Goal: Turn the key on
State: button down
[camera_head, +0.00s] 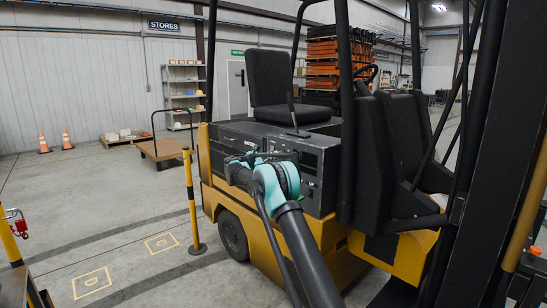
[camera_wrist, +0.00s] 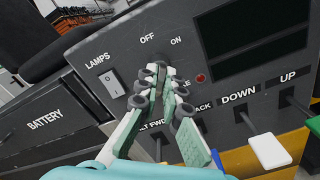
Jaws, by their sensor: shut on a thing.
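The dark control panel (camera_wrist: 85,65) fills the wrist view, with OFF and ON labels near its top middle. The key switch sits below these labels and is mostly hidden behind my fingertips. My gripper (camera_wrist: 160,80) is closed at that spot, its fingertips together on the key. How far the key is turned cannot be made out. In the head view my teal gripper end (camera_head: 247,166) is against the side panel of the yellow forklift (camera_head: 265,245), below the black seat (camera_head: 270,80).
A white LAMPS rocker switch (camera_wrist: 113,83) is left of my fingers. A red light (camera_wrist: 200,78) and dark display (camera_wrist: 255,35) are right. DOWN (camera_wrist: 268,150) and UP (camera_wrist: 312,122) levers stick out at lower right. A yellow post (camera_head: 191,200) stands left of the forklift.

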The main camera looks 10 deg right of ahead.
jog(key=shift+f+m, duration=0.1)
jog(key=shift+m, duration=2.2)
jog(key=c, duration=1.7)
grip_release()
jog(key=shift+s, duration=0.1)
jog(key=v, duration=1.2)
